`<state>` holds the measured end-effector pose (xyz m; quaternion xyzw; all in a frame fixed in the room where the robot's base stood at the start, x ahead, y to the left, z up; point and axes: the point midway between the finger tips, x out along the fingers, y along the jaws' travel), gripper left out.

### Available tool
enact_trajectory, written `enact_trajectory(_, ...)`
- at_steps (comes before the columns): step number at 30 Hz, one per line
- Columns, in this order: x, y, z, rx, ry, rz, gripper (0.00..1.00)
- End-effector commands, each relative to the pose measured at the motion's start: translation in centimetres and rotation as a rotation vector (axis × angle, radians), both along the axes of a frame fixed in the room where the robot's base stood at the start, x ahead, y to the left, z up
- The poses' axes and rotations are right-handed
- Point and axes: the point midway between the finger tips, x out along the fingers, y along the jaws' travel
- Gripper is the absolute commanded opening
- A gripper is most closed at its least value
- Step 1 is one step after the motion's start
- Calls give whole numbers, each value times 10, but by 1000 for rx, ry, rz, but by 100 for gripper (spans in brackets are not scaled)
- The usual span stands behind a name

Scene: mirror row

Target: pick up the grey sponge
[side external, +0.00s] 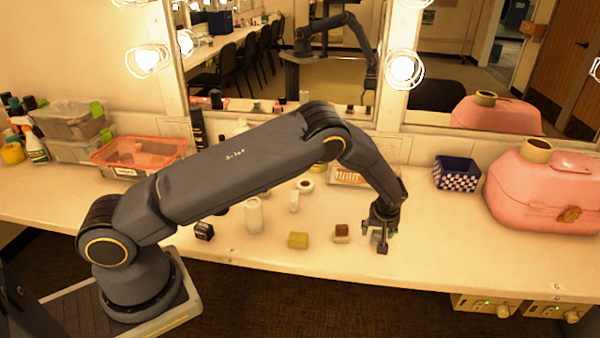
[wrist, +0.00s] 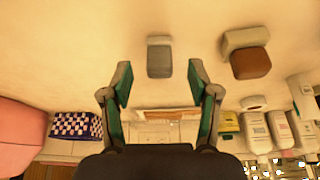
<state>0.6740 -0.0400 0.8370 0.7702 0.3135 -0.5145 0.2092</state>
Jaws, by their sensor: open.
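The grey sponge (wrist: 159,57) is a small grey block on the pale counter (wrist: 90,40), seen in the wrist view. My gripper (wrist: 160,82) is open, with one finger on each side of the picture. The sponge shows just beyond the fingertips, roughly centred between their lines, with nothing held. In the side external view my gripper (side external: 381,222) points down over the counter near its front edge. There I cannot clearly tell the sponge from the dark fingers.
A brown and cream block (side external: 342,232) stands left of my gripper, with a yellow-green block (side external: 298,240) farther left. White bottles (side external: 253,215) stand beyond these. A checkered bin (side external: 457,173) and a pink case (side external: 545,188) are at right. A mirror (side external: 280,60) rises behind.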

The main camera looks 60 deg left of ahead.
Motion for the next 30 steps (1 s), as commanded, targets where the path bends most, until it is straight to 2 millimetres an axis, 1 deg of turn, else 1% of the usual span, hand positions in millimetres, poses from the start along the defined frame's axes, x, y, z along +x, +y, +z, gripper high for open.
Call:
enact_trajectory(1,3,4,-9,0,2,2,60)
enact_trajectory(5,7,7,-23,0,2,2,60)
enact_trajectory(8,9,8,-27,-1,-1,2,60)
enact_trajectory(14,9,8,-27,0,0,1,59)
enact_trajectory(27,9,8,-26,0,0,1,14)
enact_trajectory(29,9,8,-26,0,0,1,7)
enact_trajectory(30,9,8,-26,0,0,1,7)
